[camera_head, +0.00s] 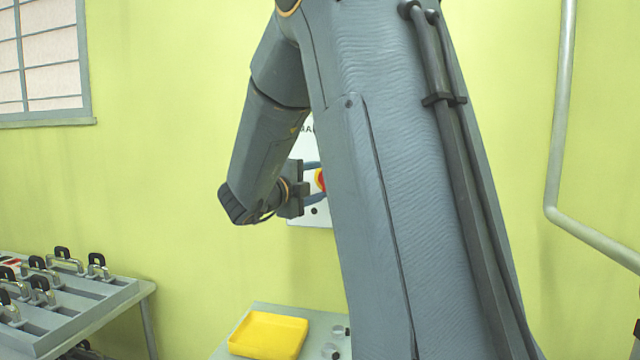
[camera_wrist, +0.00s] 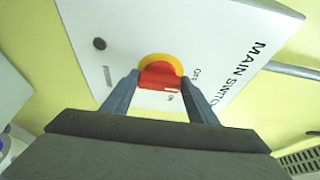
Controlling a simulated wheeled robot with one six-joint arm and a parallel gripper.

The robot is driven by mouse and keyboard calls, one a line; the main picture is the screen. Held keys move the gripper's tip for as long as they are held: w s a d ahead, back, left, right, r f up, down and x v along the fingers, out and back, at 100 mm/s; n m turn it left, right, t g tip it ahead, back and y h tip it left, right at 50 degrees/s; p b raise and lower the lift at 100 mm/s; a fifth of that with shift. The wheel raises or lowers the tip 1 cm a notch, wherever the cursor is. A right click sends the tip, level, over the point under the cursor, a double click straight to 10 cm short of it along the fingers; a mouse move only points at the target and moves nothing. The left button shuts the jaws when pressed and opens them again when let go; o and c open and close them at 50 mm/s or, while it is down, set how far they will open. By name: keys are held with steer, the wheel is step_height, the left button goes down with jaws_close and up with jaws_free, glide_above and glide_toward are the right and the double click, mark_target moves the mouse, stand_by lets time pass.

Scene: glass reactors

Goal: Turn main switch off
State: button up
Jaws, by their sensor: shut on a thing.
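The main switch is a red knob (camera_wrist: 160,77) on a yellow round base (camera_wrist: 161,58), set on a white wall panel (camera_wrist: 120,25). The panel carries the words MAIN SWITCH, with OFF and ON marks beside the knob. I cannot tell for sure which mark the knob points to. My gripper (camera_wrist: 161,80) is shut on the red knob, one finger on each side. In the head view my gripper (camera_head: 316,182) reaches the panel (camera_head: 310,147) from the left. My arm hides the panel's right part and most of the knob there.
A yellow tray (camera_head: 268,335) sits on a pale table below the panel, with small clear items beside it. A grey rack (camera_head: 118,296) with several padlocks stands at the lower left. A grey pipe (camera_head: 556,130) runs down the wall at the right.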

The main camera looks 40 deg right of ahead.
stand_by(0.3)
steer(key=o, duration=1.1)
steer(key=b+v, duration=0.2)
steer(key=v, duration=0.6)
steer(key=shift+d, duration=0.1)
